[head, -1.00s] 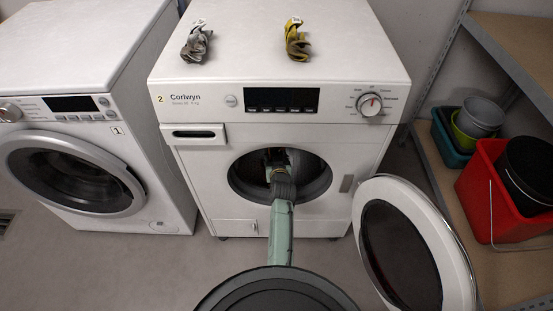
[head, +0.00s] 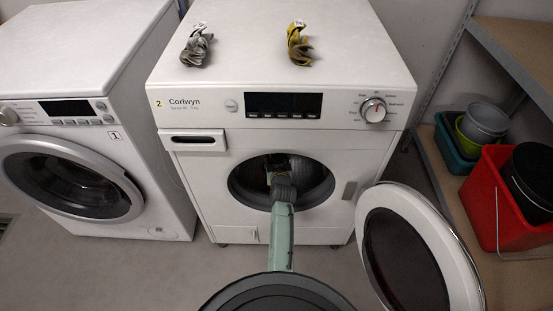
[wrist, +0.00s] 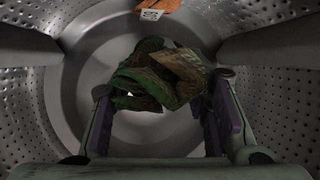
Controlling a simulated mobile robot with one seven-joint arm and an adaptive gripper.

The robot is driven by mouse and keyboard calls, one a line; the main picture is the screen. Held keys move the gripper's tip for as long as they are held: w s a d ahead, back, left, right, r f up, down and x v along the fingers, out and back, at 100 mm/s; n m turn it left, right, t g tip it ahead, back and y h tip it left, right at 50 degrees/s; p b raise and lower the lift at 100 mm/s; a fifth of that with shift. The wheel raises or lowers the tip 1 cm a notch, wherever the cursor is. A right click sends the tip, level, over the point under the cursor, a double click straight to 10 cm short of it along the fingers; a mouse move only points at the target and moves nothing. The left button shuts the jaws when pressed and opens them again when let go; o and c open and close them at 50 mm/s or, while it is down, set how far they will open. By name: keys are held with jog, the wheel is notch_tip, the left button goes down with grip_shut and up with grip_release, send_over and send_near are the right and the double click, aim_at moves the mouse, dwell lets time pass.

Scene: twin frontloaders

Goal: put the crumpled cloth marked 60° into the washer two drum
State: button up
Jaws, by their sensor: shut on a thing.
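Washer two (head: 215,140) stands in the middle of the head view with its round door (head: 375,215) open to the right. My arm reaches through its opening into the drum (head: 318,180). In the wrist view my gripper (wrist: 166,95) is inside the perforated metal drum (wrist: 275,70). It is shut on a crumpled dark green and brown cloth (wrist: 150,80), held between the two purple-padded fingers. No marking on this cloth can be read. An orange thing with a white tag (wrist: 157,8) shows beyond it at the top of the wrist view.
A grey crumpled cloth (head: 196,48) and a yellow-grey one (head: 299,47) lie on top of washer two. Washer one (head: 60,120) stands to the left, door shut. A shelf at right holds a red bucket (head: 488,190) and several other containers.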

jog(key=shift+f+b, duration=1.45)
jog(key=shift+f, duration=0.15)
jog(key=o, duration=1.2)
